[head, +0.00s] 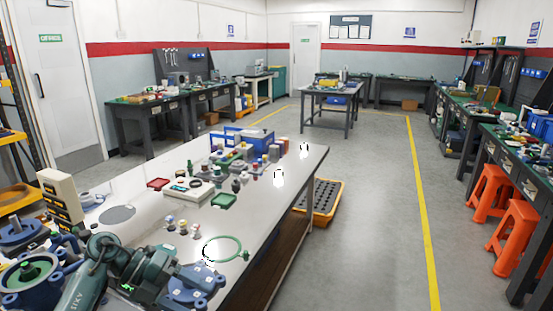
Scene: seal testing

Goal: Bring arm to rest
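A dark teal arm of mine (125,268) shows at the lower left in the head view. It is bent over the near end of the long white workbench (130,185). I cannot make out its gripper fingers among the blue parts there, nor whether they hold anything. No right arm or right gripper is in view. A green ring (222,249) lies on the bench just right of the arm, with a dark curved edge at its left side.
Blue flanged castings (190,285) crowd the near end. A yellow-rimmed black crate (325,200) and orange stools (512,228) are right; the floor between is clear.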

